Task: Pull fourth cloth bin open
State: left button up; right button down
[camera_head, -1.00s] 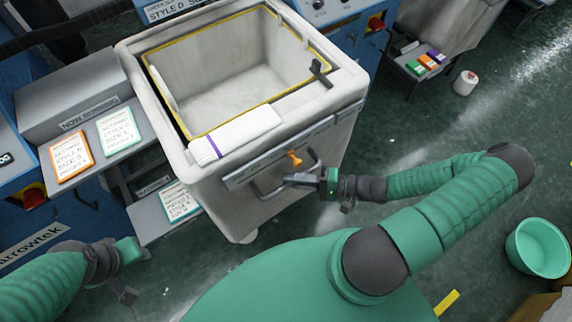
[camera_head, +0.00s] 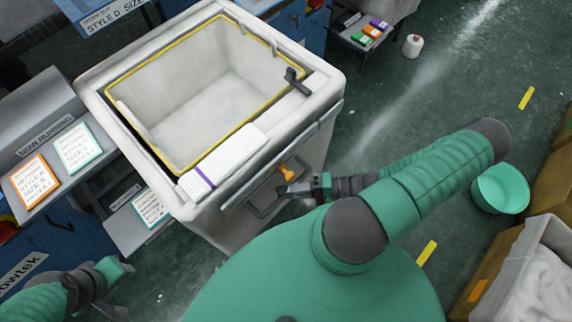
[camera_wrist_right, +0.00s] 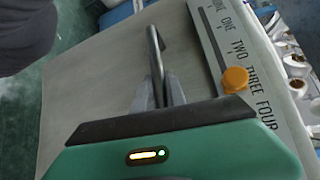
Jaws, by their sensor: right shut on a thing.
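The pale cloth bin (camera_head: 326,88) with a yellow inner rim fills the upper left of the head view; its inside looks empty. A bar handle (camera_head: 258,210) is on its front face, also seen in the right wrist view (camera_wrist_right: 155,55). My right gripper (camera_head: 288,190) is shut on this handle; its fingers (camera_wrist_right: 160,92) close around the bar's lower part in the wrist view. Above the handle is an orange knob (camera_head: 287,173) on a strip reading ONE to FOUR; in the wrist view the knob (camera_wrist_right: 235,79) sits by THREE. My left gripper (camera_head: 118,268) is at lower left, away from the bin; its jaws are unclear.
A green bucket (camera_head: 500,188) and a crate (camera_head: 535,240) of pale material stand at right. Open floor lies between.

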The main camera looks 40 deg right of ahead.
jog(key=shift+f, duration=0.2)
jog(key=c, duration=1.7)
grip_release()
jog(key=o, duration=0.3)
jog(key=shift+o, duration=0.2)
jog(key=shift+r, duration=0.1)
jog(key=v, duration=1.6)
jog(key=shift+s+d+b, duration=0.25)
jog(key=shift+s+b, duration=0.05)
jog(key=shift+b, duration=0.05)
